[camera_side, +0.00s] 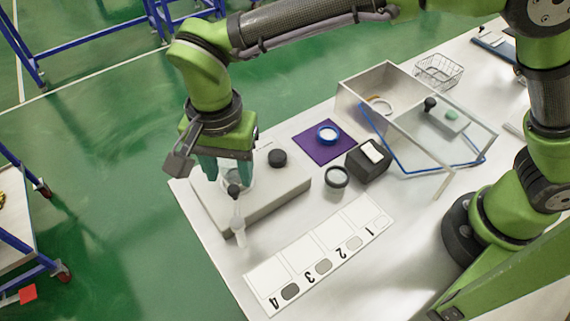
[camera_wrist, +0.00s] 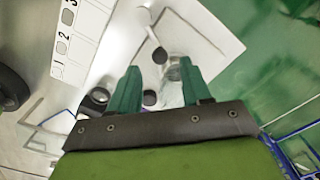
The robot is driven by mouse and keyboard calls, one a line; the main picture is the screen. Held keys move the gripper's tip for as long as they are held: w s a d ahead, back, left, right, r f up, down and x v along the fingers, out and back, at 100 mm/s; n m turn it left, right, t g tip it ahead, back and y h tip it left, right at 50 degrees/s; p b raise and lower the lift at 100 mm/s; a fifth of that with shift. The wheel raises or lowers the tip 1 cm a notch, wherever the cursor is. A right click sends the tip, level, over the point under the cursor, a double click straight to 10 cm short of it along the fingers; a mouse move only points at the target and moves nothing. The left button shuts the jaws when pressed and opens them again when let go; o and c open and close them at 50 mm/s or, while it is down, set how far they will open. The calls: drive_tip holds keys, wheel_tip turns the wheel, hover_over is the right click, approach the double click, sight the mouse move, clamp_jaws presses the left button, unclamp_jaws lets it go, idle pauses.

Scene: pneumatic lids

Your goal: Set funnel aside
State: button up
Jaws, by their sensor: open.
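My gripper (camera_side: 226,172) points down over the left end of the grey raised block (camera_side: 275,193). In the wrist view its two teal fingers (camera_wrist: 160,76) are spread apart. A clear, glassy piece (camera_wrist: 175,70), which looks like the funnel, shows by the fingertip on the right. In the side view this clear piece is mostly hidden behind the fingers, and I cannot tell whether a finger touches it. A black round knob (camera_side: 234,190) sits in front of the gripper, with a clear, pale tube (camera_side: 238,224) below it at the block's front edge.
A black cap (camera_side: 277,158) stands on the block. A numbered white strip (camera_side: 310,262) lies in front.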

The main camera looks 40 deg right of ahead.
sight(233, 188)
drive_tip(key=shift+f, duration=1.95)
clamp_jaws()
